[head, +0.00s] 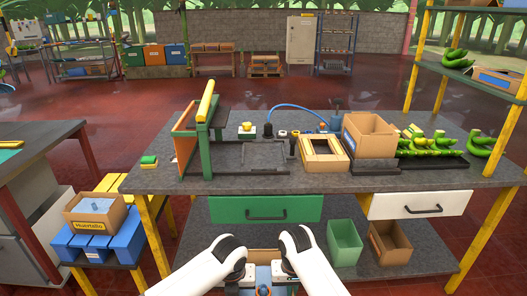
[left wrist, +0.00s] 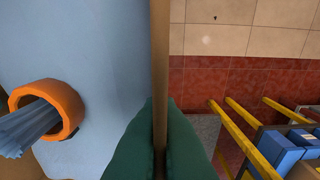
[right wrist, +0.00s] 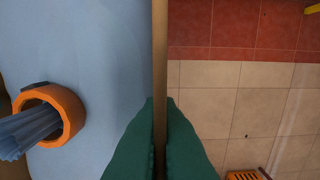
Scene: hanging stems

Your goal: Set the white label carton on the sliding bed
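Both my grippers are low at the front of the head view. My left gripper (head: 246,279) and right gripper (head: 280,277) are shut on opposite walls of an open carton (head: 263,255). Each wrist view shows green fingers pinching a thin brown carton wall (left wrist: 160,60), (right wrist: 160,60). Inside are a pale blue surface and an orange ring (left wrist: 48,108) with blue strands. No label shows on the held carton. A grey flat plate in the green frame (head: 250,156) on the bench looks like the sliding bed; it appears empty.
On the bench, an open carton (head: 370,130), a wooden frame box (head: 323,154) and green bananas (head: 430,145) stand right of the plate. A yellow-labelled carton (head: 95,212) sits on blue crates at left. A green drawer (head: 265,208) fronts the bench.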

